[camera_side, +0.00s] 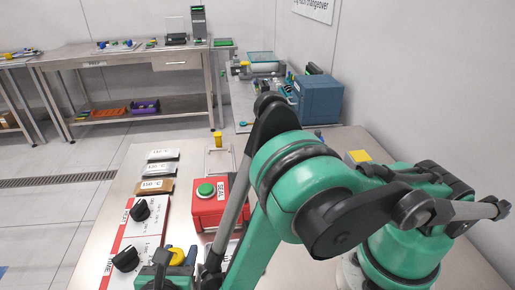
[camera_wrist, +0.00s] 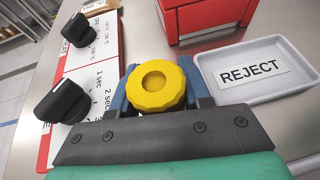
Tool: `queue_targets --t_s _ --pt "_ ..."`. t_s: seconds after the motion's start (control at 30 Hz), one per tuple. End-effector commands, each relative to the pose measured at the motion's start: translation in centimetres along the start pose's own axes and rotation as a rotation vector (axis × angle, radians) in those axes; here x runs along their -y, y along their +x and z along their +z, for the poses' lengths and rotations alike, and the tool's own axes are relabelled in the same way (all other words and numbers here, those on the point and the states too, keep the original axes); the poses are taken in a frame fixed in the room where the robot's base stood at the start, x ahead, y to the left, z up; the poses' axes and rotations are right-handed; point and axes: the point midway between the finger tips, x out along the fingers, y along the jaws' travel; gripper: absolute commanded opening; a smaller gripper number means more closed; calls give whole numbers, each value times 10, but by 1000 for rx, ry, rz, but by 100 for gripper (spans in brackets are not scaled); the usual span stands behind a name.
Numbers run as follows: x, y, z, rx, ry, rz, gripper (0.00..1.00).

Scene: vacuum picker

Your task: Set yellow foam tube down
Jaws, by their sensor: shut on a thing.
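The yellow foam tube (camera_wrist: 156,87) is seen end-on in the wrist view, a round ribbed piece with a shallow hollow in its top. My gripper (camera_wrist: 155,98) is shut on it, with a blue finger on each side. In the side view the yellow tube (camera_side: 177,256) shows at the bottom, between dark finger parts of my gripper (camera_side: 181,261). My arm hides part of that area. The tube's lower end is hidden, so I cannot tell whether it touches the table.
A white tray labelled REJECT (camera_wrist: 258,72) lies right of the tube. A panel with black knobs (camera_wrist: 88,80) lies left. A red box with a green button (camera_side: 207,203) stands behind. Another yellow piece (camera_side: 217,139) stands farther back. Bare metal table shows between panel and tray.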

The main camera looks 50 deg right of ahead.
Motion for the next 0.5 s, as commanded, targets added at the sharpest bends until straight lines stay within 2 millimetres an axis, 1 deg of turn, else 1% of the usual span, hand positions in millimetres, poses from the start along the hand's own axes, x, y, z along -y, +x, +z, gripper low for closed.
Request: queue_targets --t_s 0.5 --pt "0 2 -6 0 0 0 0"
